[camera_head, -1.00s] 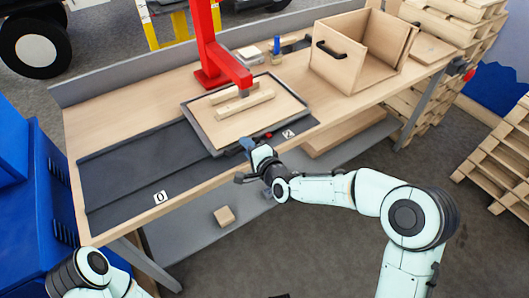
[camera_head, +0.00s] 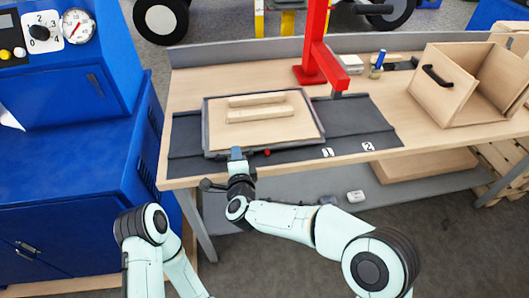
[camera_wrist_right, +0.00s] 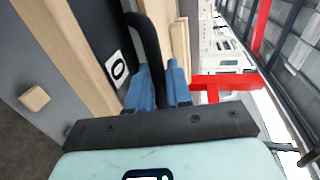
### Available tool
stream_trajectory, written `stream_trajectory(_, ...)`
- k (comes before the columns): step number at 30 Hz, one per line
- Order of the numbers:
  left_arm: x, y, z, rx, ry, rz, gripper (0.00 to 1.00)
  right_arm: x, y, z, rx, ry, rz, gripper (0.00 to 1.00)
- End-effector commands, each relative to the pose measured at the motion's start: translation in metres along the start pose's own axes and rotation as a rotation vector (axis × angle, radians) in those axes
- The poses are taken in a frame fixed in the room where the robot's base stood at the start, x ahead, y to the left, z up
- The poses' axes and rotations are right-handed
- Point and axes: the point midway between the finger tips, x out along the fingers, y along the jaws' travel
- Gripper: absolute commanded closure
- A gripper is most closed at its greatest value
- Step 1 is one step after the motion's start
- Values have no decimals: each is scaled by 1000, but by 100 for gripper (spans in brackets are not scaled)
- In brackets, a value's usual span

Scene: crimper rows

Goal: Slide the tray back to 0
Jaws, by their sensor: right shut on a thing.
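The dark-rimmed tray (camera_head: 206,122) lies flat on the dark track (camera_head: 360,118), near its left end. It carries a wooden board with two pale wooden strips. A small red part (camera_head: 267,153) shows at its front edge. My right gripper (camera_head: 238,154) is at the tray's front left; in the wrist view its blue fingers (camera_wrist_right: 158,88) are shut on the black curved handle (camera_wrist_right: 148,45). The 0 label (camera_wrist_right: 118,69) shows beside the handle in the wrist view; the head view does not show it. The 2 label (camera_head: 368,146) is far right of the gripper. My left gripper is out of view.
A red press (camera_head: 315,55) stands right of the tray, its arm over bare track. An open wooden box (camera_head: 455,95) with a black handle sits at the bench's right. A blue cabinet (camera_head: 60,170) stands close to the bench's left end.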

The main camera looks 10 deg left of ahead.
Motion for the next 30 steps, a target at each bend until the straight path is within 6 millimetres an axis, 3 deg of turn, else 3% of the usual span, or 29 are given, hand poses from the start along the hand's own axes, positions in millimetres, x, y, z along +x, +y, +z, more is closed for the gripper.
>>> stream_trajectory(1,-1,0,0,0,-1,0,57,-1,2,18,0,-9,4,100)
stream_trajectory(3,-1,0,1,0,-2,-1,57,-1,2,36,-1,-9,4,100)
stream_trajectory(12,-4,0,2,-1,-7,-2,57,0,2,91,-1,-5,2,100)
stream_trajectory(18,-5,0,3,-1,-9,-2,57,0,2,108,-1,-4,3,100)
stream_trajectory(30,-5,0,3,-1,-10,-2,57,0,2,114,0,-5,2,100)
